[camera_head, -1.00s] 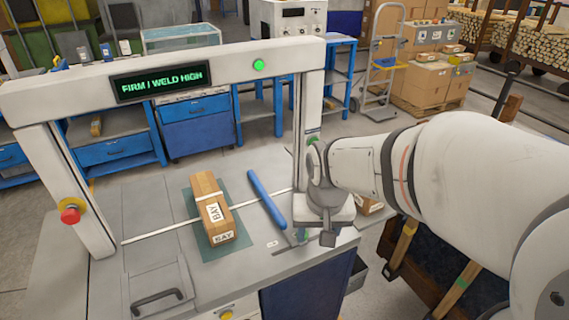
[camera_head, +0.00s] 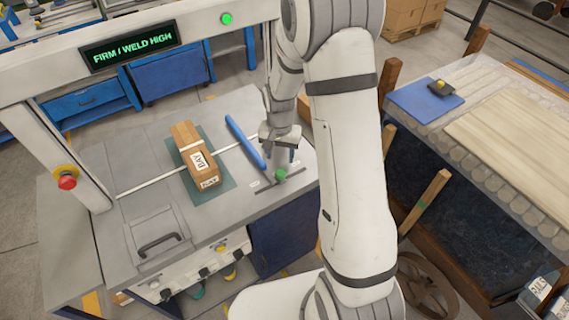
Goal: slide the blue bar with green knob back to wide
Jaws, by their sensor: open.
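The blue bar (camera_head: 246,143) lies slantwise on the grey bench top, just right of the green mat (camera_head: 227,181). The green knob (camera_head: 280,175) stands near the bench's right front, over a dark slot (camera_head: 266,188) with small white labels that I cannot read. My gripper (camera_head: 284,155) points down just behind and above the knob. It is open with nothing seen in it. Whether a finger touches the knob I cannot tell. The link between bar and knob is partly hidden.
A wood bundle (camera_head: 185,136) labelled BAY lies on the mat, left of the bar, with a white strap line across. A white frame (camera_head: 150,45) with a lit sign spans the bench. A red button (camera_head: 67,182) is on its left post. A wooden post (camera_head: 425,203) stands right of my arm.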

